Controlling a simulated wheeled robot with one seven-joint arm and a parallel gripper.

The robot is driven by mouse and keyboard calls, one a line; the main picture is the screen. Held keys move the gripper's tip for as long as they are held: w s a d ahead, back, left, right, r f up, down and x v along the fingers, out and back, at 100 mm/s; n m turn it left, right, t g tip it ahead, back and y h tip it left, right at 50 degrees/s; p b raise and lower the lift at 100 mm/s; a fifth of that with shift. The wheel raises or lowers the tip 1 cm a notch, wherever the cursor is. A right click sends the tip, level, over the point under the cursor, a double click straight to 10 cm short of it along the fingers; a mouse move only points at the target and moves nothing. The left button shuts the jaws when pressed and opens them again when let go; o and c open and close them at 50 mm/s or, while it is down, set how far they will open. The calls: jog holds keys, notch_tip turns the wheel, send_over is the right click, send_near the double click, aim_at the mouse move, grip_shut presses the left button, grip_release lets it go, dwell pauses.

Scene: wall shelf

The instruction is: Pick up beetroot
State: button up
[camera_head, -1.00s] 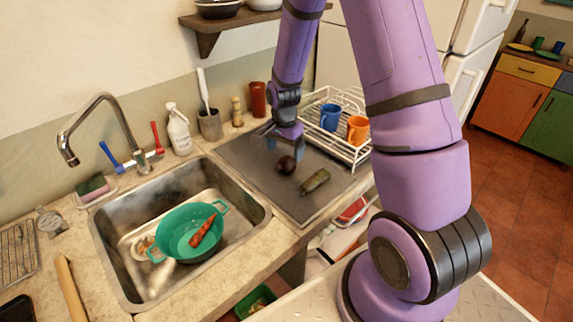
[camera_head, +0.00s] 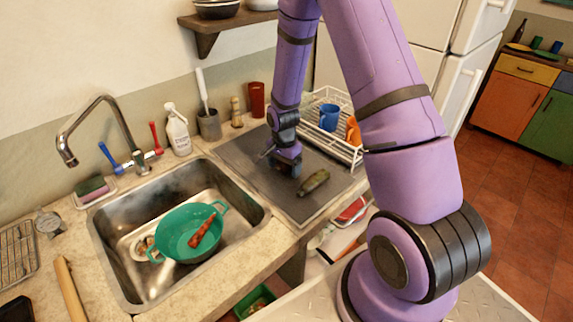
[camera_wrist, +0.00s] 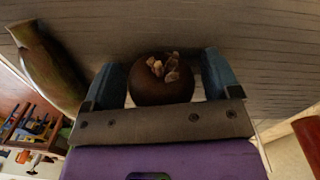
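The beetroot (camera_wrist: 160,88) is a dark round thing with a pale stubbed top, in the middle of the wrist view. My gripper (camera_wrist: 166,75) has its two blue fingers on either side of it, one left and one right. The fingers are apart; a narrow gap seems to show on each side of the beetroot. In the head view my gripper (camera_head: 287,168) is low over the dark grey board, and the beetroot is hidden behind it there.
A green zucchini-like vegetable (camera_head: 313,181) lies on the board (camera_head: 240,150) close to my gripper; it also shows in the wrist view (camera_wrist: 48,65). A white dish rack (camera_head: 345,150) with blue and orange mugs stands behind right. The sink (camera_head: 110,215) with a green colander (camera_head: 180,225) is left.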

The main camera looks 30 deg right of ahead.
jog(key=c, duration=0.8)
jog(key=shift+o, duration=0.2)
jog(key=shift+r, duration=0.15)
